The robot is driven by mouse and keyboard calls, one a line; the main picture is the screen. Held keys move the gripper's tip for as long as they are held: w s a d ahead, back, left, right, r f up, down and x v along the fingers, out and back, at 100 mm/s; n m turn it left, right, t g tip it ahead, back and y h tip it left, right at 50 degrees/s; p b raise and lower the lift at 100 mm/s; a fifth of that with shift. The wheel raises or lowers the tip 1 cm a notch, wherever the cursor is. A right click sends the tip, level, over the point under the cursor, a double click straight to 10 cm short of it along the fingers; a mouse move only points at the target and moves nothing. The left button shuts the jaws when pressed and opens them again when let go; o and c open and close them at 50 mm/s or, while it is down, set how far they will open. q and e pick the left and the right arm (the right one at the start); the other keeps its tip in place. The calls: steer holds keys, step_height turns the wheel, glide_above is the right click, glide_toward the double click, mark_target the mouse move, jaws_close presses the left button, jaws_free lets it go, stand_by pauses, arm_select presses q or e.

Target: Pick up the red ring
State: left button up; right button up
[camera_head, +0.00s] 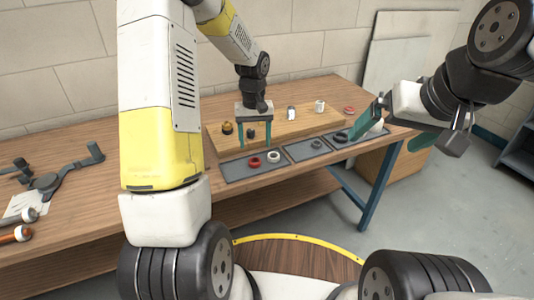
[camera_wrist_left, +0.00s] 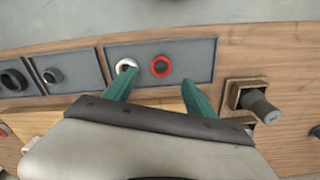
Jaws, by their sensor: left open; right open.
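The red ring (camera_head: 251,164) lies flat in the left compartment of the grey tray (camera_head: 236,172), beside a white ring (camera_head: 273,160). In the left wrist view the red ring (camera_wrist_left: 152,67) lies just beyond the fingertips, and the white ring (camera_wrist_left: 118,67) is partly behind the left finger. My left gripper (camera_head: 254,146) points down with its green fingers spread, above and slightly behind the red ring; it also shows in the left wrist view (camera_wrist_left: 158,82). It is empty and apart from the ring. My right gripper (camera_head: 384,143) is open at the right, near the tray's far end.
Grey and dark rings (camera_head: 317,144) lie in the other tray compartments. Behind the tray, a wooden board (camera_head: 270,127) bears dark fittings (camera_head: 227,128) and pale cylinders (camera_head: 291,113). Another red ring (camera_head: 349,110) sits further back. Pipe tools (camera_head: 62,185) lie at the left.

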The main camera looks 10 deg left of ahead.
mark_target(255, 158)
arm_select(q)
step_height(255, 158, down, 8)
steer(key=shift+s+a+r, duration=0.15)
jaws_close()
stand_by(0.4)
steer(key=shift+r, duration=0.15)
